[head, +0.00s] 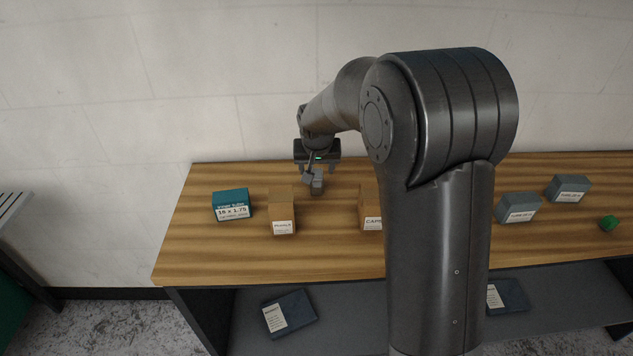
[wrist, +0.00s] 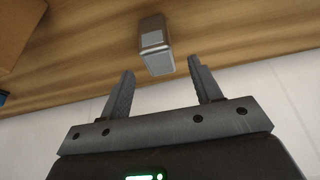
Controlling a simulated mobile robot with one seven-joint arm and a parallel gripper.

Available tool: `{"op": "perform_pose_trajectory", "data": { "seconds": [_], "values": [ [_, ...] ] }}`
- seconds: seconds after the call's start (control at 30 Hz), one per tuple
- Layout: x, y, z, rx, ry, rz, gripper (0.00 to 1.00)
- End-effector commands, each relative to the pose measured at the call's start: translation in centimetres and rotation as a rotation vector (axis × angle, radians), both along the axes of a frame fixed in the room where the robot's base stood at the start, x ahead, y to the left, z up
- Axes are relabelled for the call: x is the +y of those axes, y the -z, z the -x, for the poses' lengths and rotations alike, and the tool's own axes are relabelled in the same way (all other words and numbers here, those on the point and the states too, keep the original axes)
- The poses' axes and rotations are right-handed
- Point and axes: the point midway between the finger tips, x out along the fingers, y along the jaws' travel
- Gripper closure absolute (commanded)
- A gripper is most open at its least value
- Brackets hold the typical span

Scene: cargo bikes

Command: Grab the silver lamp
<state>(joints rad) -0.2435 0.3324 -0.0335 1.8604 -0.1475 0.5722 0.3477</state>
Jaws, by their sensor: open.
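The silver lamp (wrist: 155,45) is a small grey block-shaped thing with a lighter face. In the wrist view it stands on the wooden bench top, ahead of my gripper (wrist: 158,88) and roughly in line with the gap between the fingers. The fingers are apart with nothing between them. In the head view the lamp (head: 317,185) is on the bench just below my gripper (head: 317,168), partly overlapped by it, so the exact distance is hard to tell.
A teal box (head: 231,204) and a brown carton (head: 282,212) stand left of the lamp. Another carton (head: 371,207) is to the right, partly hidden by my arm. Grey boxes (head: 519,208) and a green thing (head: 609,223) lie farther right. The wall is close behind the bench.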

Motion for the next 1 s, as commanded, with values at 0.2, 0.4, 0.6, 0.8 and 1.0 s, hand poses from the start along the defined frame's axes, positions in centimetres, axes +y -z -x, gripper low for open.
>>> {"op": "perform_pose_trajectory", "data": {
  "seconds": [0.2,0.4,0.6,0.8,1.0],
  "values": [
    [0.0,1.4,-0.4,0.001,0.000,0.001,0.42],
    [0.0,4.3,-1.3,0.002,-0.001,0.001,0.42],
    [0.0,5.3,-1.8,-0.001,0.000,0.000,0.42],
    [0.0,5.2,-1.8,-0.001,0.000,0.000,0.48],
    [0.0,5.2,-1.8,-0.001,0.000,0.000,0.64]
  ]
}}
